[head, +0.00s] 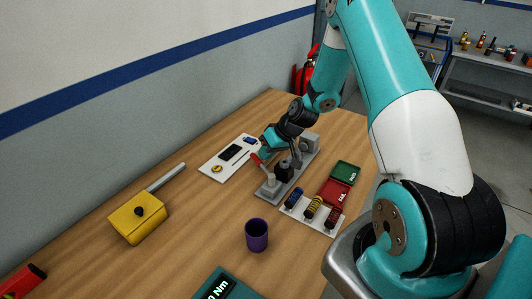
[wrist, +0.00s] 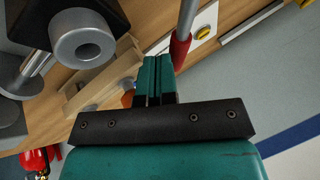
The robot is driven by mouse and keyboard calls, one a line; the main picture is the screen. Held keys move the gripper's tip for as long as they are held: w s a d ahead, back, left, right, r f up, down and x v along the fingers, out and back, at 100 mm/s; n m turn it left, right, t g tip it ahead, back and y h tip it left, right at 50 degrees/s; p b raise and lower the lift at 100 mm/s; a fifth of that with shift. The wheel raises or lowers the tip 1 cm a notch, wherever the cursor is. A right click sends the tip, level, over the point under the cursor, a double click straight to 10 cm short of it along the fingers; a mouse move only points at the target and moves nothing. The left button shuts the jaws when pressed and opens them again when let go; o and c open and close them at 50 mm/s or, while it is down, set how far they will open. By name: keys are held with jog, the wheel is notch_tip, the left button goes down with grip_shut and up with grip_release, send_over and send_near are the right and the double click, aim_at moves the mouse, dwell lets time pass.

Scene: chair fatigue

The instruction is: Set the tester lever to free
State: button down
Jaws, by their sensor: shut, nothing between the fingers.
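The tester stands on a long grey base plate (head: 270,192) on the wooden table, with dark and grey blocks on it. Its lever shows in the head view as a red grip (head: 257,159) at the left of the tester, tilted. In the wrist view the lever is a grey rod with a red grip (wrist: 180,50), just right of my fingertips. My gripper (wrist: 154,62) is shut and empty beside that grip; I cannot tell whether they touch. In the head view my gripper (head: 264,153) is partly hidden among the tester parts. A grey round hub (wrist: 84,40) shows at upper left in the wrist view.
A white rack (head: 310,214) with coloured springs stands in front of the tester, near green (head: 346,171) and red (head: 334,193) trays. A white board (head: 221,166) with small items lies left. A purple cup (head: 257,235) and yellow box (head: 138,217) are nearer.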

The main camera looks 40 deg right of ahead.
jog(key=shift+w+a+f+n+g+y+b, duration=0.1)
jog(key=shift+w+a+n+g+y+b, duration=0.2)
jog(key=shift+a+n+b, duration=0.35)
jog(key=shift+w+a+f+n+g+y+b, duration=0.1)
jog(key=shift+a+n+g+y+b, duration=0.1)
jog(key=shift+a+n+g+b, duration=0.4)
jog(key=shift+a+n+b, duration=0.5)
jog(key=shift+n+b, duration=0.05)
jog(key=shift+n, duration=0.5)
jog(key=a+n+g+b, duration=0.1)
jog(key=n, duration=0.1)
jog(key=shift+a+n+g+y, duration=0.3)
jog(key=shift+a+g+y, duration=0.1)
jog(key=shift+s+a+r+n+g+b, duration=0.1)
jog(key=shift+s+a+n+g+b, duration=0.1)
jog(key=shift+a+n+g+b, duration=0.45)
jog(key=shift+s+a+r+n+g+b, duration=0.15)
jog(key=shift+a+n+g+b, duration=0.25)
jog(key=shift+n, duration=0.45)
jog(key=shift+s+a, duration=0.1)
jog(key=shift+a, duration=0.05)
jog(key=w+d+r, duration=0.1)
jog(key=w+d, duration=0.2)
jog(key=d, duration=0.1)
notch_tip(320, 180, up, 8)
send_over(255, 158)
jog(key=w+d, duration=0.2)
jog(key=d, duration=0.2)
jog(key=shift+w+d, duration=0.15)
jog(key=shift+w, duration=0.05)
